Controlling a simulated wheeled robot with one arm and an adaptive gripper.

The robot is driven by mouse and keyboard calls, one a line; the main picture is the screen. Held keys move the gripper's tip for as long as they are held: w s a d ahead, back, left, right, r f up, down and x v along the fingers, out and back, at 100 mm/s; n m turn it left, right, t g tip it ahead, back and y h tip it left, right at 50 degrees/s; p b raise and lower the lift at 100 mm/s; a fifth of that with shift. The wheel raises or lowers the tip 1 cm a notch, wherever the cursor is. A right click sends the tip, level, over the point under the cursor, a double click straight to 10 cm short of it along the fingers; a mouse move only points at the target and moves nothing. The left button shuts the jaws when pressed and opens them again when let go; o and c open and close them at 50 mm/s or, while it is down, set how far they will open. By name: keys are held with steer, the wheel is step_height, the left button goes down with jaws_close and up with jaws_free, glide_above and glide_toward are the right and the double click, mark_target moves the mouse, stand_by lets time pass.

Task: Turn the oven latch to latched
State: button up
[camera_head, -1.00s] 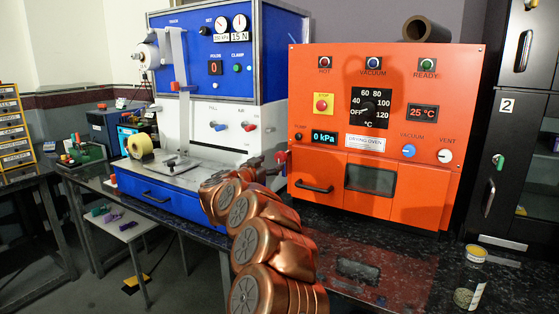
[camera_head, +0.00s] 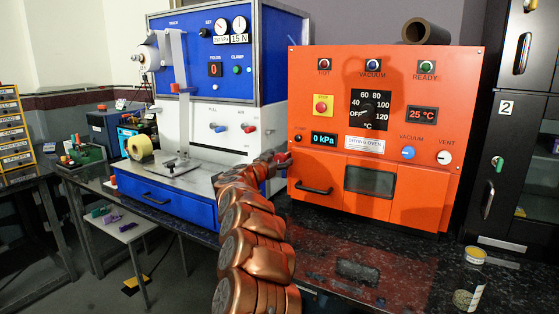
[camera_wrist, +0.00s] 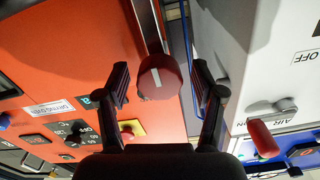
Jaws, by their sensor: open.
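The orange drying oven (camera_head: 425,75) stands on the dark bench. It also fills the left of the wrist view (camera_wrist: 60,30). In the wrist view a red round knob with a short white mark (camera_wrist: 160,82), which looks like the oven latch, stands out beside the oven's front edge. My gripper (camera_wrist: 160,85) is open, with one black finger on each side of the knob. Gaps show between the fingers and the knob. In the head view my gripper (camera_head: 270,163) is at the oven's left edge, small and partly hidden by my copper arm.
The blue and white machine (camera_head: 210,123) stands close on the left, with a narrow gap to the oven. Its red-handled AIR lever (camera_wrist: 262,138) is near my right finger in the wrist view. A yellow-lidded jar (camera_head: 475,255) is at the bench's right.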

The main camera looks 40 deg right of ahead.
steer(key=shift+c, duration=0.2)
jaws_close()
stand_by(0.5)
